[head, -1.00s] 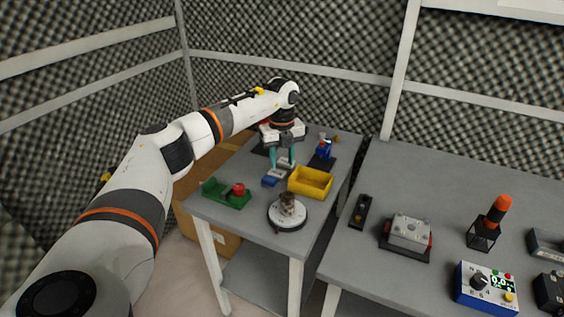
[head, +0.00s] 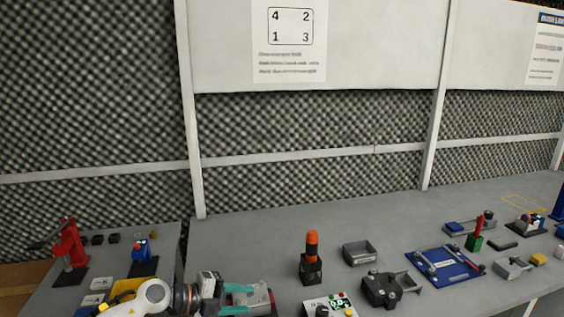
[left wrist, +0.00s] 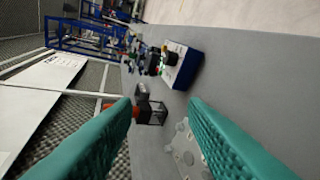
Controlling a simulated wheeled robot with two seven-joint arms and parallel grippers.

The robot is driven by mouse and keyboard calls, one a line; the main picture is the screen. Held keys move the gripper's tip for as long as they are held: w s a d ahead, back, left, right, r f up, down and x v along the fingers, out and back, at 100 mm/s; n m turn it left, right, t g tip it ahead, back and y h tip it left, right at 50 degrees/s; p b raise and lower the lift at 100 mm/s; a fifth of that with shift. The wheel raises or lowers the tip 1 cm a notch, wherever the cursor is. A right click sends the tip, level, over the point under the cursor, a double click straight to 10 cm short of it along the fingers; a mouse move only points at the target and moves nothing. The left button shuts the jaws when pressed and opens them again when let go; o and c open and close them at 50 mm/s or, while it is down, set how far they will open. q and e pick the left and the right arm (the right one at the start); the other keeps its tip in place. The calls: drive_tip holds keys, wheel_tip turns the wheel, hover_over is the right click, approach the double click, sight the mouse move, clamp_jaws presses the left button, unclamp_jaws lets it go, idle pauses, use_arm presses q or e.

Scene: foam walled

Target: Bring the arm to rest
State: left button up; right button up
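My left gripper (head: 247,297) is at the lower edge of the head view, with the white arm coming in from the lower left. Its teal fingers are spread apart, one above the other, and point right over the near part of the grey bench. In the left wrist view the two teal fingers (left wrist: 160,105) stand wide apart with nothing held between them. A grey metal block with bolts (head: 250,299) shows between and behind the fingers in the head view. My right gripper is not in view.
An orange-topped black lamp (head: 311,260) stands right of the gripper. A blue-and-white meter box (head: 329,306) is near the front edge. A yellow bin (head: 124,292) is partly hidden by the arm. A red press (head: 69,247) stands at the left. The bench's back strip is clear.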

use_arm(q)
drive_tip(key=s+d+r+n+t+h, duration=0.1)
drive_tip(key=s+d+r+n+t, duration=0.3)
drive_tip(key=n+t, duration=0.45)
drive_tip(key=s+a+f+n+g+y, duration=0.3)
drive_tip(key=s+a+f+n+y, duration=1)
drive_tip(key=n, duration=0.4)
drive_tip(key=s+a+f+g, duration=0.25)
drive_tip(key=s+g, duration=0.55)
drive_tip(key=s, duration=1)
wheel_tip(320, 180, down, 25)
drive_tip(key=d, duration=0.1)
drive_tip(key=s+a+f+g, duration=0.2)
drive_tip(key=s+a+f, duration=0.1)
drive_tip(key=s+f, duration=1.4)
drive_tip(key=shift+s+f, duration=0.35)
drive_tip(key=shift+f, duration=0.3)
